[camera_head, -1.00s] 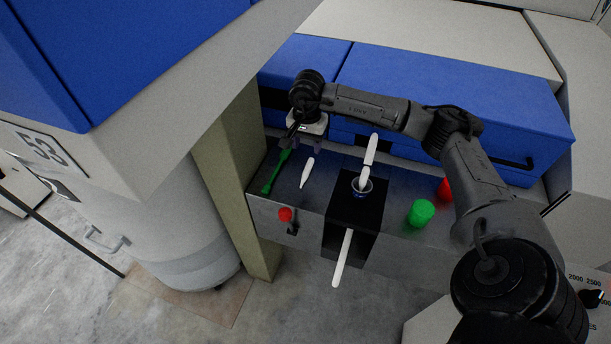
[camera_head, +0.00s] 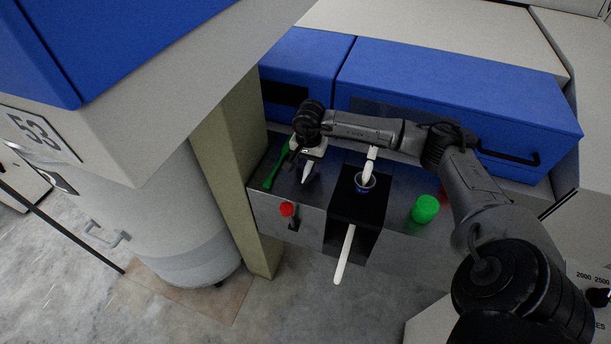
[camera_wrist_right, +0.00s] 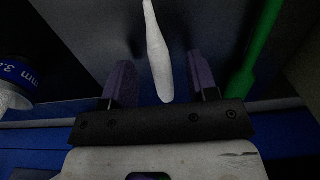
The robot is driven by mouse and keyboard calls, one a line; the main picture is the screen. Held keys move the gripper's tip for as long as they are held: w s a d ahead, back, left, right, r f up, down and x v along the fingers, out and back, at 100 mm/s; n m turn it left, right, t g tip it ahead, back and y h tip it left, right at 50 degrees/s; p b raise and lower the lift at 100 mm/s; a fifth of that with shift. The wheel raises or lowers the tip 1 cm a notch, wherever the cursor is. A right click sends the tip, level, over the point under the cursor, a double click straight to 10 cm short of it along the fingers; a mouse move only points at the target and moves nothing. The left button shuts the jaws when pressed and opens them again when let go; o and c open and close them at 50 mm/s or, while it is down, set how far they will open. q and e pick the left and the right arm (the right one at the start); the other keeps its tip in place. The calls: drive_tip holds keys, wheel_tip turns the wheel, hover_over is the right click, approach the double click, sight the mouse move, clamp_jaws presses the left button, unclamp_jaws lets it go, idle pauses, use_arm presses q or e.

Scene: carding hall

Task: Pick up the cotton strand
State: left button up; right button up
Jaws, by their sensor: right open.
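A short white cotton strand (camera_head: 306,175), tapered at its ends, lies on the grey metal table left of the black guide block. My right gripper (camera_head: 308,157) is right above it and hides its far end in the head view. In the right wrist view the strand (camera_wrist_right: 158,50) runs between the two purple fingers of my right gripper (camera_wrist_right: 161,68), with a gap on both sides. The right gripper is open and holds nothing. My left gripper is not in view.
A green tool (camera_head: 274,174) lies left of the strand, close to my right gripper. The black block (camera_head: 352,209) stands to the right, then a green button (camera_head: 425,209). A red knob (camera_head: 287,209) is on the table front. Blue covers (camera_head: 450,95) rise behind.

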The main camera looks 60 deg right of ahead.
drive_tip(key=shift+f, duration=0.45)
drive_tip(key=shift+c, duration=0.4)
drive_tip(key=c, duration=0.9)
drive_tip(key=shift+r, duration=0.2)
